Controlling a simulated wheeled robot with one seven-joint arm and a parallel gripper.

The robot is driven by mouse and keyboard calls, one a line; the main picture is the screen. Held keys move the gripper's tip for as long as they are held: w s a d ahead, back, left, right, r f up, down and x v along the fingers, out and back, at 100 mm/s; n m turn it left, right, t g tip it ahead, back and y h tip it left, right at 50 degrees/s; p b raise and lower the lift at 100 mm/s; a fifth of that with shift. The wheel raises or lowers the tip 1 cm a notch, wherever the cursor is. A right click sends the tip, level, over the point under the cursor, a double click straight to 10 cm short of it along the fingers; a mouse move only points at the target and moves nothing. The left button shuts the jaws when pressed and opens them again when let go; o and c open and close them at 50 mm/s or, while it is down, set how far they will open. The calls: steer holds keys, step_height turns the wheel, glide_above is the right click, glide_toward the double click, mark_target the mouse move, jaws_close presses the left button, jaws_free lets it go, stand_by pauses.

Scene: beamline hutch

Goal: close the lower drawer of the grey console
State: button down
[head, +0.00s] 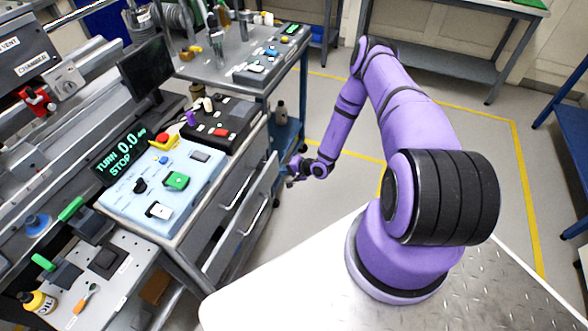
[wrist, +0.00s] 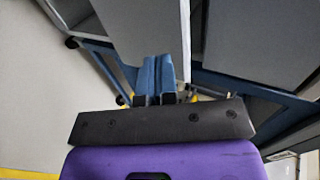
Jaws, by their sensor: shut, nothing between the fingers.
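The grey console (head: 190,240) stands left of centre in the head view, with two drawers on its right-hand side. The lower drawer (head: 245,222) stands pulled out, its front and handle apart from the console body. The upper drawer (head: 232,182) looks closer to flush. My gripper (head: 289,181) is low beside the far end of the lower drawer's front. In the wrist view my gripper (wrist: 156,62) has its blue fingers together and empty, close to a grey panel (wrist: 140,30) that appears to be the drawer front. Whether they touch it, I cannot tell.
A light-blue control panel (head: 165,185) and a black control box (head: 218,130) sit on the console top. A blue-legged bench (head: 290,75) stands behind. The floor (head: 320,225) right of the drawers is clear, with yellow lines. Another blue table (head: 565,140) is at the right edge.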

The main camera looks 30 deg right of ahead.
mark_target(269, 167)
steer(key=shift+w+a+f, duration=0.1)
steer(key=shift+w+a, duration=0.5)
steer(key=shift+w, duration=0.3)
steer(key=shift+w+a, duration=0.6)
steer(key=shift+w, duration=0.25)
steer(key=w+a, duration=0.2)
steer(key=w, duration=0.1)
steer(key=shift+w+a, duration=0.1)
steer(key=shift+a, duration=0.1)
steer(key=shift+w+a, duration=0.25)
steer(key=shift+w, duration=0.1)
steer(key=shift+w+r, duration=0.1)
steer(key=shift+r, duration=0.1)
